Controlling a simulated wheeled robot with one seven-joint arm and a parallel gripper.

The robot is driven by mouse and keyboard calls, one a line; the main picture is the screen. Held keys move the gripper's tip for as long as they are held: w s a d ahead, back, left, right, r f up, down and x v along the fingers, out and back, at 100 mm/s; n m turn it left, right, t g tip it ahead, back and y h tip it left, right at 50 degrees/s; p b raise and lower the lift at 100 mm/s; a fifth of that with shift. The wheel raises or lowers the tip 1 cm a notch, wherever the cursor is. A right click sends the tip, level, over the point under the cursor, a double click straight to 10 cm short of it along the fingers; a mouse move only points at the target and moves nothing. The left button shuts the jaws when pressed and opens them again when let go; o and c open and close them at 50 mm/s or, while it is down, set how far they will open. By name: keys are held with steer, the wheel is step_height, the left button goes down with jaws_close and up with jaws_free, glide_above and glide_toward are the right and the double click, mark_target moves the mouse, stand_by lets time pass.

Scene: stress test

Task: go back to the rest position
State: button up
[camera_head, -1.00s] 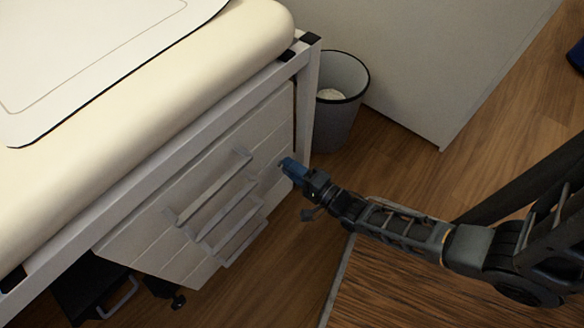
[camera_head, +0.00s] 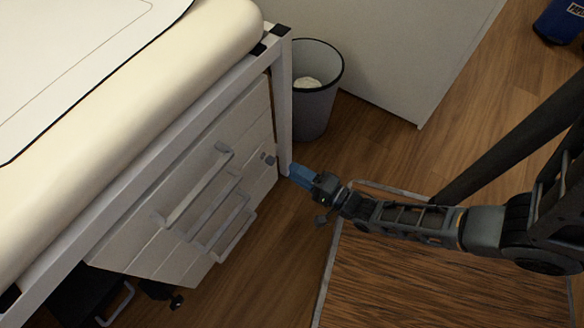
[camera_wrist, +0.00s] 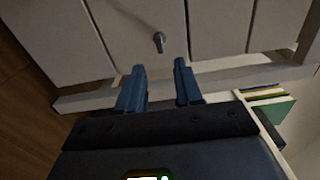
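My gripper (camera_head: 301,176) is off the right end of a white drawer cabinet (camera_head: 190,208), beside the bed-like frame's white leg. In the wrist view its two blue fingers (camera_wrist: 159,66) stand apart with nothing between them. A small grey knob or key (camera_wrist: 159,42) sticks out of the cabinet front, beyond the fingertips. It also shows in the head view (camera_head: 268,159), apart from the gripper.
A cream padded top (camera_head: 150,95) lies above the cabinet. A grey bin (camera_head: 314,100) with something white inside stands behind the leg. A wood-topped surface (camera_head: 440,280) lies under my arm. A blue container (camera_head: 560,20) is at the top right. Wood floor is open between.

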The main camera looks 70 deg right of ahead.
steer(key=shift+r, duration=0.1)
stand_by(0.5)
steer(key=s+a+r+n+g+y, duration=0.1)
steer(key=s+a+r+n+y, duration=0.15)
steer(key=a+r+n, duration=0.55)
steer(key=s+a+r+n+g+y, duration=0.15)
steer(key=s+r+n, duration=0.35)
steer(key=r, duration=0.7)
steer(key=s+a+r+n+y, duration=0.1)
steer(key=s+a+r+n, duration=0.1)
steer(key=a+r+n, duration=0.55)
step_height(320, 180, up, 31)
steer(key=d+p, duration=0.1)
steer(key=p, duration=2.6)
steer(key=shift+d+n, duration=0.2)
steer(key=shift+n, duration=0.25)
